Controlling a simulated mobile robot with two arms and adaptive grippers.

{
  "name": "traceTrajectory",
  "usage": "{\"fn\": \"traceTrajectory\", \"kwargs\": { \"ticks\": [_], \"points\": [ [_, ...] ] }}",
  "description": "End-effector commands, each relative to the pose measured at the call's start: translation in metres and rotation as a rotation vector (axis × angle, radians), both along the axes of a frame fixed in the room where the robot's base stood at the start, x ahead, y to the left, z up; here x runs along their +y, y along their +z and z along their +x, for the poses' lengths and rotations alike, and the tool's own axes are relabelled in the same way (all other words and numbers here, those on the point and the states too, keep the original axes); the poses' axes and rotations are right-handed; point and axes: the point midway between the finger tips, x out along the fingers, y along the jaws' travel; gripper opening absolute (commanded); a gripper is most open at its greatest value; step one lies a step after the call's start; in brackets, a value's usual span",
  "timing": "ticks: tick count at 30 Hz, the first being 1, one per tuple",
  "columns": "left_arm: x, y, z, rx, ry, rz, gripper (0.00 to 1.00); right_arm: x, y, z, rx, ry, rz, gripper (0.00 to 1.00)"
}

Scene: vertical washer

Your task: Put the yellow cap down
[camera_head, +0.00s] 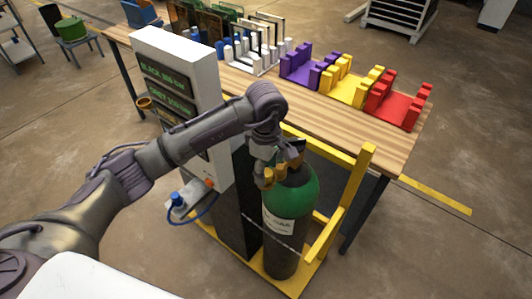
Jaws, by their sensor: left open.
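My left gripper (277,165) hangs above the top of a green-shouldered gas cylinder (290,200); it is open. Small yellow-gold parts show at its fingertips, over the cylinder's top. I cannot tell whether one of them is the yellow cap or part of the fingers or valve. The gripper hides much of the cylinder's top. My right gripper is not in view.
A white cabinet (207,75) with green text displays stands left of the cylinders. A wooden table (400,148) behind holds purple (300,68), yellow (350,88) and red (400,105) racks. A bare strip runs along its front edge. Floor at right is mostly clear.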

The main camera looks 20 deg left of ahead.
Motion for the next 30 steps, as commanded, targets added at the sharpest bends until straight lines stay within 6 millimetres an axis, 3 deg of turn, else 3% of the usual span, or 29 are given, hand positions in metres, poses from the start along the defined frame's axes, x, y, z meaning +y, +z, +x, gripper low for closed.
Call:
{"fn": "traceTrajectory", "kwargs": {
  "ticks": [9, 15, 21, 30],
  "points": [
    [0.0, 0.063, 0.002, -0.012, 0.0, -0.002, 0.59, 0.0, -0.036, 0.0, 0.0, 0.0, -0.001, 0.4],
    [0.0, 0.101, 0.002, -0.008, -0.001, 0.001, 0.59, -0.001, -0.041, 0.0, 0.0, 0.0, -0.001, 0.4],
    [0.0, 0.114, 0.001, -0.004, 0.001, 0.0, 0.59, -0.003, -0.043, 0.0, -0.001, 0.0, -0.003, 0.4],
    [0.0, 0.115, 0.001, -0.003, 0.001, 0.0, 0.59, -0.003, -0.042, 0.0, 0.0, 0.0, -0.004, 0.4]
  ]
}}
